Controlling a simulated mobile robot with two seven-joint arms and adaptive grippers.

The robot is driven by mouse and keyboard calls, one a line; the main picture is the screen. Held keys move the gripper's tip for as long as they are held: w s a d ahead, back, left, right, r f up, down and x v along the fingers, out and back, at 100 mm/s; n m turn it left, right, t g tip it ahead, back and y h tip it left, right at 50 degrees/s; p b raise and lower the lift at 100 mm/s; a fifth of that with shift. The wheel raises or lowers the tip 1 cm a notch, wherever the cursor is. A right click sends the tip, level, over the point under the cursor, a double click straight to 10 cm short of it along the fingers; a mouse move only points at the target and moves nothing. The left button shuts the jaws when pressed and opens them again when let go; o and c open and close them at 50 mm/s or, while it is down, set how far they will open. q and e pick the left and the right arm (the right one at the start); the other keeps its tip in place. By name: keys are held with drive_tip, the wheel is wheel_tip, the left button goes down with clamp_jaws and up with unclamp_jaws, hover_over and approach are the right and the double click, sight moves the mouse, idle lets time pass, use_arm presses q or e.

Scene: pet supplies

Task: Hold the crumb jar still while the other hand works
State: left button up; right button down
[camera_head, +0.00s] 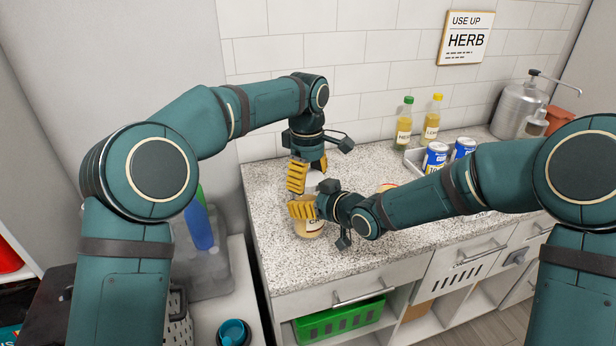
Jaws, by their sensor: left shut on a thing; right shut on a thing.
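The crumb jar (310,230) stands on the speckled counter near its front edge, with tan contents and a partly hidden label. My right gripper (303,208) reaches in from the right and is shut on the jar's upper part, its yellow fingers covering much of it. My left gripper (309,174) points down just above and behind the right one. It is shut on a pale, whitish thing (314,181) that looks like the jar's lid. The fingers hide most of it, and I cannot tell whether it touches the jar.
Two bottles, green-capped (404,124) and yellow-capped (432,118), stand by the wall. Blue cans (435,157) sit in a tray to the right, near a metal dispenser (518,108). A small item (388,187) is partly hidden behind my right wrist. The counter's left part is clear.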

use_arm(q)
drive_tip(key=m, duration=1.3)
drive_tip(key=shift+m, duration=0.4)
drive_tip(key=o, duration=1.3)
drive_tip(key=shift+r, duration=2.2)
